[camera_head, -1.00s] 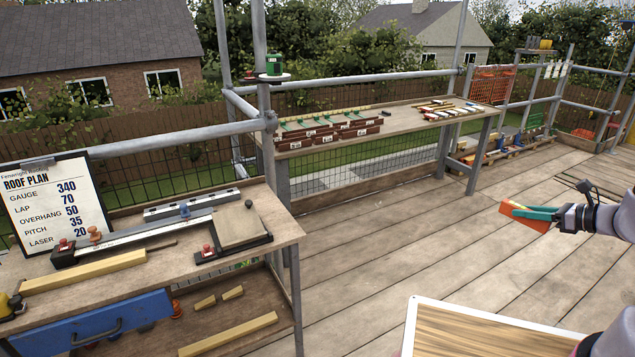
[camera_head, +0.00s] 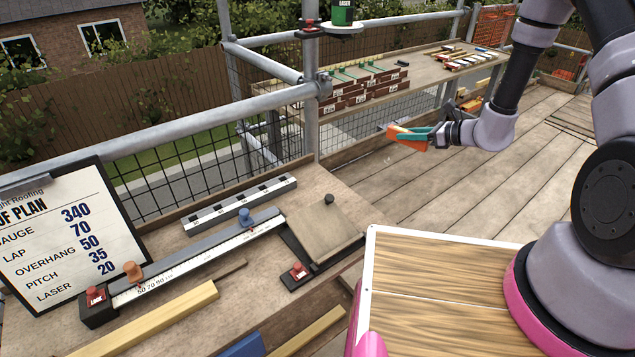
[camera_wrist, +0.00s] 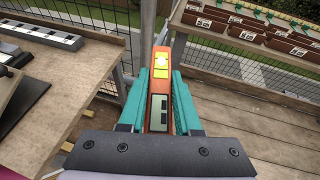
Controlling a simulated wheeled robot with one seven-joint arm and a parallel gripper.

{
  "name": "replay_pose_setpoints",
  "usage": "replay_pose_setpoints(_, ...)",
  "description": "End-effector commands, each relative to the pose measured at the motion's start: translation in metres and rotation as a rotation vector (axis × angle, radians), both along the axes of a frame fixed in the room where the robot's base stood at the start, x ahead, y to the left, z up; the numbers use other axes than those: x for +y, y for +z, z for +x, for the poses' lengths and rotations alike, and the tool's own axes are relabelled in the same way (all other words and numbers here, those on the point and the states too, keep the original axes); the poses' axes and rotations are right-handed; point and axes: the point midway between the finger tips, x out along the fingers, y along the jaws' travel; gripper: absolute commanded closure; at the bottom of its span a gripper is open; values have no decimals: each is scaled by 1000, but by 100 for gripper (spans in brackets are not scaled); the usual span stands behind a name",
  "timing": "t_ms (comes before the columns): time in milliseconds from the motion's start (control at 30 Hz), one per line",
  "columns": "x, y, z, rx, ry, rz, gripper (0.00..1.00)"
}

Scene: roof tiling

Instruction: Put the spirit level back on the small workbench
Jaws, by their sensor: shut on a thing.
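The spirit level (camera_wrist: 161,75) is orange with a yellow vial window. It is held between the teal fingers of my gripper (camera_wrist: 160,92) in the wrist view. In the head view, my gripper (camera_head: 424,136) shows the orange level (camera_head: 404,138) sticking out from its fingers, above the deck and right of the small workbench. The small workbench (camera_head: 268,291) fills the lower left of the head view. The wrist view shows its edge (camera_wrist: 93,120) to the left, apart from the level.
The bench bears a gauge rule (camera_head: 190,262), a grey slotted bar (camera_head: 240,204), a tilted board (camera_head: 322,232), a timber strip (camera_head: 150,326) and the roof plan clipboard (camera_head: 70,235). A scaffold post (camera_head: 312,100) stands behind. A long table (camera_head: 425,72) holds stacked tiles.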

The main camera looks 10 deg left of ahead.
Motion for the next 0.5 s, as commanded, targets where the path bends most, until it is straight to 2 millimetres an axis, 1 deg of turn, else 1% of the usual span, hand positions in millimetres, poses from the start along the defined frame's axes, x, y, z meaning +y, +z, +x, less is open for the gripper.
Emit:
replay_pose_setpoints(33,38,-3,-6,0,32,1,100)
replay_pose_setpoints(67,58,-5,-10,1,44,3,100)
replay_pose_setpoints(100,83,-7,-15,2,59,3,100)
replay_pose_setpoints(167,119,-9,-25,5,82,2,100)
replay_pose_setpoints(200,141,-11,-33,7,96,3,100)
replay_pose_setpoints(300,187,-15,-53,15,125,2,100)
replay_pose_setpoints(333,198,-17,-59,17,132,2,100)
replay_pose_setpoints(400,218,-19,-70,22,144,0,100)
replay_pose_setpoints(500,238,-20,-82,28,155,-1,100)
